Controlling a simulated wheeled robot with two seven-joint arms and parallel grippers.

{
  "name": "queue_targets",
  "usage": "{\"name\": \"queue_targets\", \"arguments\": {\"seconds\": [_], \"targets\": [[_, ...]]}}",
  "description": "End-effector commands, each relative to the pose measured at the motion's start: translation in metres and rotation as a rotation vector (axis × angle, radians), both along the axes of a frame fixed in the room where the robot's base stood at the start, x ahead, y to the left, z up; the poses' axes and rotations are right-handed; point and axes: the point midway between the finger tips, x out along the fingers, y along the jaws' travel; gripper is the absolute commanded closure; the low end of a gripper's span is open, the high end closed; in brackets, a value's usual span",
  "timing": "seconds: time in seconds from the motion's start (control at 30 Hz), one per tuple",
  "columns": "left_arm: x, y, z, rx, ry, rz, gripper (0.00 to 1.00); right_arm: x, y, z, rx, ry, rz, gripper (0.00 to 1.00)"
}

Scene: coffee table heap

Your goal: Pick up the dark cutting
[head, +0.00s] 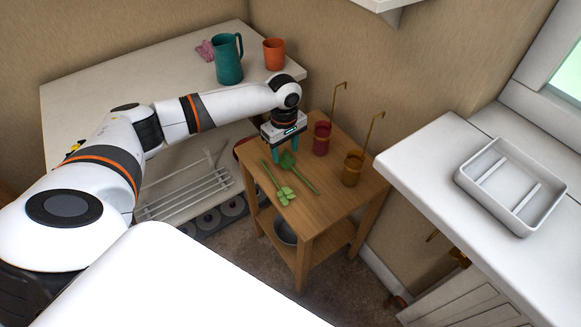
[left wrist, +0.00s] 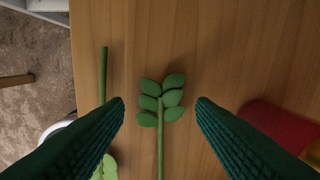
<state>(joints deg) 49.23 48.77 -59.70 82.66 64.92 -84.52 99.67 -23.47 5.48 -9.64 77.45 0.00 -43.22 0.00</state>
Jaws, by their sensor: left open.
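The dark cutting (head: 288,162) has dark green leaves and a straight stem and lies on the small wooden table (head: 322,197). In the left wrist view, the dark cutting (left wrist: 163,98) has its leaves between my fingers, with its stem running toward the bottom edge. A cutting with paler leaves (head: 285,195) lies beside it; in the left wrist view its stem (left wrist: 103,72) is to the left. My left gripper (head: 287,150) is open over the dark cutting's leaf end, and its fingers (left wrist: 160,104) stand on either side of the leaves. I cannot tell its exact height. My right gripper is out of view.
A red pot (head: 321,142) and an ochre pot (head: 352,171), each with a tall hooked rod, stand on the table's right side. A teal pitcher (head: 228,62) and orange cup (head: 274,54) stand on the back counter. A grey tray (head: 530,208) lies on the right counter.

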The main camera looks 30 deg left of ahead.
Motion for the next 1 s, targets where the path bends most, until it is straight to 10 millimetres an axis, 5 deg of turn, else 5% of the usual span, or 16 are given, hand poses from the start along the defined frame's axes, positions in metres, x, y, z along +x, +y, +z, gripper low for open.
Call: {"name": "queue_targets", "arguments": {"seconds": [0.2,0.47,0.7,1.0], "targets": [[0.000,-0.001,-0.027,0.000,0.000,-0.002,0.49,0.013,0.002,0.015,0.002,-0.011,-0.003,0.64],[0.000,-0.001,-0.029,0.000,0.000,-0.002,0.49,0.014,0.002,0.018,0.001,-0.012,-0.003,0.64],[0.000,0.000,-0.029,0.000,0.000,-0.002,0.86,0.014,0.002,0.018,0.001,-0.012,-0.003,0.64],[0.000,0.000,-0.028,0.000,-0.001,-0.002,0.87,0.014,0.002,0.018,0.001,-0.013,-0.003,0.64]]}}
